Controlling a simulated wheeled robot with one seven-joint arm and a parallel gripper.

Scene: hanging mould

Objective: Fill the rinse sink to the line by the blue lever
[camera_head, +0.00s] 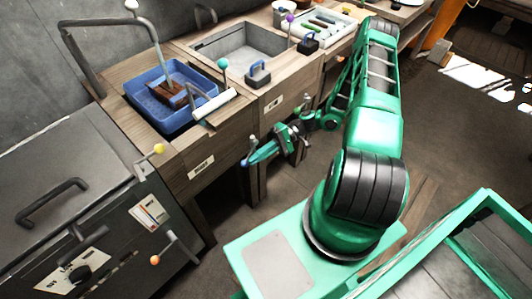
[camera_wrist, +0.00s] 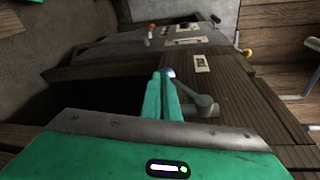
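The blue lever (camera_head: 251,139) is a pale metal arm with a blue ball end on the wooden counter's front. In the wrist view the blue ball (camera_wrist: 170,73) shows just past my fingertips, with its grey arm (camera_wrist: 197,95) to their right. My gripper (camera_head: 257,156) is at the lever. Its two green fingers (camera_wrist: 161,88) lie close together and look shut; I see nothing between them, and cannot tell whether they touch the lever. A blue basin (camera_head: 139,92) holding a brown block sits under a tall grey spout. A grey sunken sink (camera_head: 246,40) is behind it. Water and fill line cannot be made out.
A dark grey cabinet (camera_head: 75,205) at left has yellow and orange ball levers. The floor to the right is mostly clear.

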